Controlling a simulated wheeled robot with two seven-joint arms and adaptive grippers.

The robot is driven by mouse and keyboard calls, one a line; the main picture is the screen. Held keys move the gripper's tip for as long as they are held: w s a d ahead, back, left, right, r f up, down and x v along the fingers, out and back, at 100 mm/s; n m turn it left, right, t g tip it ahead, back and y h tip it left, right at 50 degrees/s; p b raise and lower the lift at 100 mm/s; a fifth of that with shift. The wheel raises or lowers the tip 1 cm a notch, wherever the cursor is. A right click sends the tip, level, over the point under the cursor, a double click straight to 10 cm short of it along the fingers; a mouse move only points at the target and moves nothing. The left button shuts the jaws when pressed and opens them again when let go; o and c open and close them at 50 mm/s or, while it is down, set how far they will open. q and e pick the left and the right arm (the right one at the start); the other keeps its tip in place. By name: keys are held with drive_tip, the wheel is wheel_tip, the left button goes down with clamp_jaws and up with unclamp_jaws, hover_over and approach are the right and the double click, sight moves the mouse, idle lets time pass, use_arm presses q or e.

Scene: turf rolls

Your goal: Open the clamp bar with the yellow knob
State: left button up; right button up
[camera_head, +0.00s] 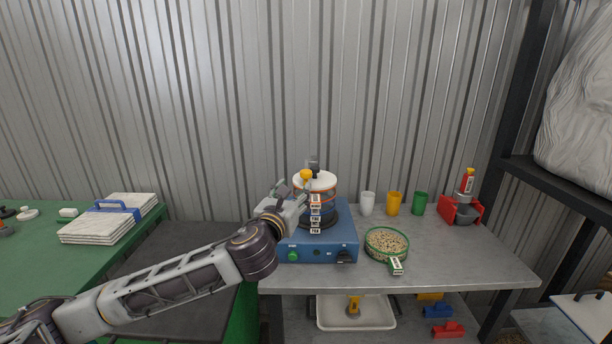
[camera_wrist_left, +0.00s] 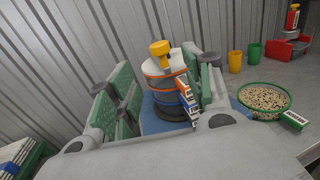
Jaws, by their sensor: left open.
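The yellow knob (camera_head: 306,174) stands above the white lid (camera_head: 322,182) of a round sieve stack, at its near left side. It also shows in the wrist view (camera_wrist_left: 160,48). A dark grey part (camera_head: 314,163), which looks like part of the clamp bar, rises behind the knob; the rest of the bar is hard to make out. The stack has orange and blue bands and several labels (camera_head: 315,212), and sits on a blue shaker base (camera_head: 325,246). My left gripper (camera_head: 289,192) is open and empty, just left of the stack and knob. Its green-padded fingers (camera_wrist_left: 158,68) frame the knob in the wrist view, apart from it.
A green-rimmed sieve of grain (camera_head: 386,243) lies right of the base. White (camera_head: 367,203), yellow (camera_head: 393,203) and green (camera_head: 420,203) cups stand behind it, with a red holder (camera_head: 461,211) farther right. The bench's front right (camera_head: 450,268) is clear. A corrugated wall is behind.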

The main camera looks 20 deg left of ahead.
sight(304, 177)
use_arm(q)
drive_tip(key=shift+w+a, duration=0.15)
drive_tip(key=shift+w, duration=6.05)
drive_tip(key=shift+c, duration=0.4)
clamp_jaws()
